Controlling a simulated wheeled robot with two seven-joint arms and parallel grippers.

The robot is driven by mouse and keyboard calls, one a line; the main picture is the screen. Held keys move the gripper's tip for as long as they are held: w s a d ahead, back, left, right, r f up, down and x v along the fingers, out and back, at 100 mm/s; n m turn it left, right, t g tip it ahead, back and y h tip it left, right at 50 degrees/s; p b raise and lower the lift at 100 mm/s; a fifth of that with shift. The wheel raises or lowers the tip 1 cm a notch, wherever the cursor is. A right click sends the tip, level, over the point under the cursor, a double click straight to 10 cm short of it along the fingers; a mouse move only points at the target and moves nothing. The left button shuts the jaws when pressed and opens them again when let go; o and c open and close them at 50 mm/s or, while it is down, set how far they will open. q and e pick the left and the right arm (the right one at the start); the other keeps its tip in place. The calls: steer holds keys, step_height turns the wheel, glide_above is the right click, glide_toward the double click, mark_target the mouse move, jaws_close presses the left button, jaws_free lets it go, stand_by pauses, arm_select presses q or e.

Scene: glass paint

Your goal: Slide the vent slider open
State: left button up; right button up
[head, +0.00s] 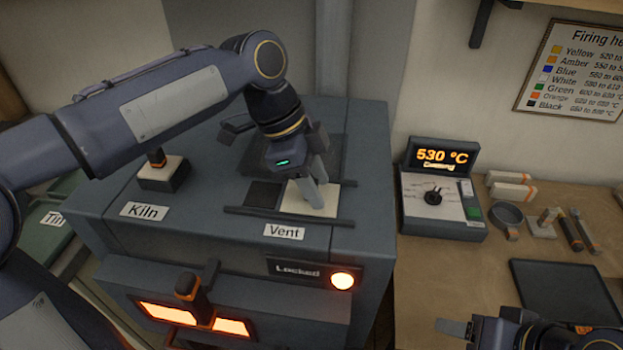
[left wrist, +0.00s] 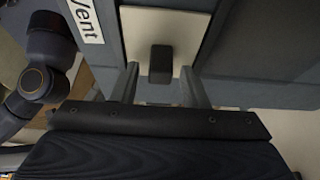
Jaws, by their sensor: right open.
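The vent slider (head: 298,203) is a pale plate between two dark rails on the kiln top, behind the "Vent" label (head: 284,231). A dark square (head: 263,194) lies just left of the plate. My left gripper (head: 318,190) reaches down over the plate, hiding its knob in the head view. In the left wrist view, the dark knob (left wrist: 160,63) stands on the pale plate (left wrist: 188,25). My left fingers (left wrist: 160,80) are spread with the knob between their tips, gaps showing on both sides. My right gripper (head: 460,328) is open at the bottom right, partly cut off.
The kiln front has a "Locked" panel with a glowing lamp (head: 342,280) and a door handle (head: 187,287). A switch (head: 160,168) stands by the "Kiln" label. On the wooden bench are a controller reading 530 °C (head: 442,156), small tools and a dark mat (head: 565,290).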

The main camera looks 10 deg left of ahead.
mark_target(295, 196)
arm_select(q)
steer(key=shift+a, duration=0.15)
steer(key=v, duration=0.7)
steer(key=shift+r, duration=0.35)
steer(key=shift+s+a, duration=0.1)
steer(key=shift+a, duration=0.05)
